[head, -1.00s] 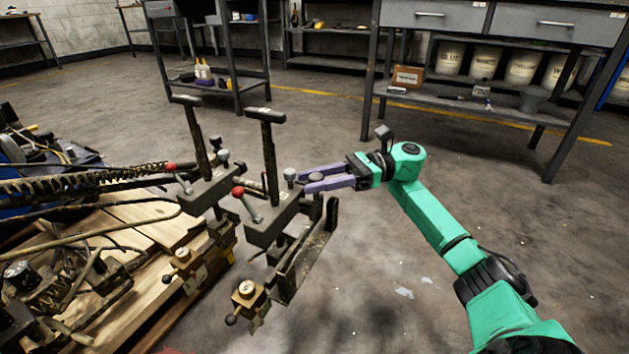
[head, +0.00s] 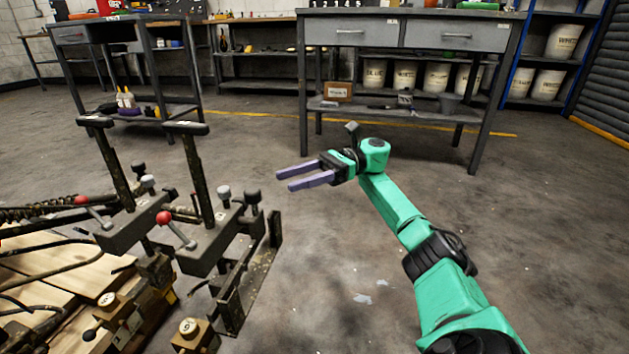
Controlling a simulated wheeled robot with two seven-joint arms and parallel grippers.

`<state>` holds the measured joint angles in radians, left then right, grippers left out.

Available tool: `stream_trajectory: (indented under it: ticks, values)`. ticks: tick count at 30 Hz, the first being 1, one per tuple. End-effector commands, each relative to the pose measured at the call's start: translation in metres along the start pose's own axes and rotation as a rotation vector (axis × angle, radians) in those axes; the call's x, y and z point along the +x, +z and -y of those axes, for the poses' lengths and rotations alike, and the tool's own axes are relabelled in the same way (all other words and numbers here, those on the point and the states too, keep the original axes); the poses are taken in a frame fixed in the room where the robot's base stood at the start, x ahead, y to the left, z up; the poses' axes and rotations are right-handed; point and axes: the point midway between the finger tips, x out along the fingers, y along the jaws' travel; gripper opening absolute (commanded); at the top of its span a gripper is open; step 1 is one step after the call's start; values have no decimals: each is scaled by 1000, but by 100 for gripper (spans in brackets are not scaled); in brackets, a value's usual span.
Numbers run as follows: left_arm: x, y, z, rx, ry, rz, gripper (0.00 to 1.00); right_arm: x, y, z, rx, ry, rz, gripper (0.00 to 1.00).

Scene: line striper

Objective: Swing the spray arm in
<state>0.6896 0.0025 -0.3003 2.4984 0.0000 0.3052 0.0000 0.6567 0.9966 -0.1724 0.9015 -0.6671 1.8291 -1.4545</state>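The line striper's spray arm (head: 208,246) shows at the lower left. It has dark blocks, two tall T-handles, red-tipped levers and a dark plate hanging at its right end. A grey knob (head: 224,192) and a darker knob (head: 253,197) stand on top near that end. My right gripper (head: 280,180) is up and to the right of the darker knob. Its two purple fingers are parallel and apart, with nothing between them. It looks clear of the spray arm. My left gripper is not in view.
Wooden boards (head: 75,272) and hoses of the machine lie at the lower left. A grey workbench (head: 405,36) with drawers and white buckets stands behind. A shelf cart (head: 130,118) stands at the back left. The floor (head: 330,270) right of the spray arm is clear.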

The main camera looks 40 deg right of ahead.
Motion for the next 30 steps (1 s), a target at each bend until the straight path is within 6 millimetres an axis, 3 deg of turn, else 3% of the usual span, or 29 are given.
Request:
stream_trajectory:
  ticks: [3, 12, 30]
  values:
    - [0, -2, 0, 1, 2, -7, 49, -28, 2, 0, -2, -2, 2, 52]
    - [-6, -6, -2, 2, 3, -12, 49, -48, 0, 0, 2, 8, -2, 52]
    - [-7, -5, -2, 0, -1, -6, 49, -52, 0, 0, 1, 4, -1, 52]
